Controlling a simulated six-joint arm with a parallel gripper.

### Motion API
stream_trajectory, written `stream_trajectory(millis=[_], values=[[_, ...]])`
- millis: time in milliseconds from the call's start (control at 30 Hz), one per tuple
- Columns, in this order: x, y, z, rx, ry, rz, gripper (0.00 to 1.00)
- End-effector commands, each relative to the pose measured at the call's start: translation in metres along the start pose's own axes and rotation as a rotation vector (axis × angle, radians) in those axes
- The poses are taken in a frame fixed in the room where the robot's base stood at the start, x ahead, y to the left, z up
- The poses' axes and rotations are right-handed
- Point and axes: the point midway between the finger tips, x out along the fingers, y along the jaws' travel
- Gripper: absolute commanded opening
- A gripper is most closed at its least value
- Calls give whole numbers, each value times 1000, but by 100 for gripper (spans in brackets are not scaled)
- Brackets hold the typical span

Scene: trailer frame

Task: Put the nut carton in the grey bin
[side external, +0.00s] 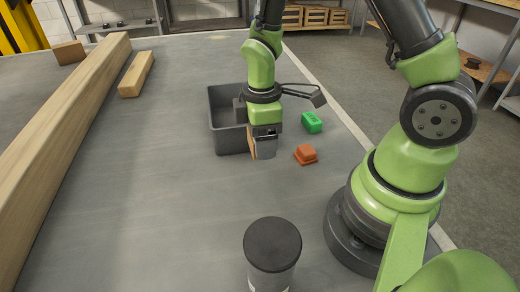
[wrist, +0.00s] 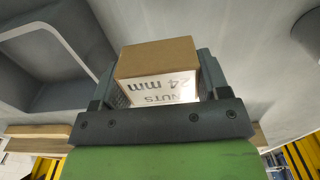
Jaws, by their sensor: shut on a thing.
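The nut carton (wrist: 157,60) is a small brown box with a white label reading "NUTS 24 mm", upside down in the wrist view. My gripper (wrist: 157,80) is shut on it, with a dark finger on either side. In the side view my gripper (side external: 264,134) points down and the carton (side external: 265,148) shows at its fingers, in front of the bin's right part. The grey bin (side external: 229,141) is an open box on the table, partly hidden by my arm. In the wrist view the bin (wrist: 75,97) is at the upper left, beside the carton.
A green block (side external: 312,122) and an orange block (side external: 305,155) lie right of the bin. A dark-lidded cylinder (side external: 272,246) stands at the front. A long wooden beam (side external: 62,150) and a short wooden block (side external: 136,74) lie left. The table between beam and bin is clear.

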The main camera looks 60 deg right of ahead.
Motion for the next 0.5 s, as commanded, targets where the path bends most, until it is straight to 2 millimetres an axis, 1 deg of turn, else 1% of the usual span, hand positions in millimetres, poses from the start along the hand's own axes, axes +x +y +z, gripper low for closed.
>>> stream_trajectory(millis=[167,467,500], values=[[-22,1,-1,-1,4,5,38],[-72,0,0,0,5,6,38],[-70,7,-3,1,2,2,38]])
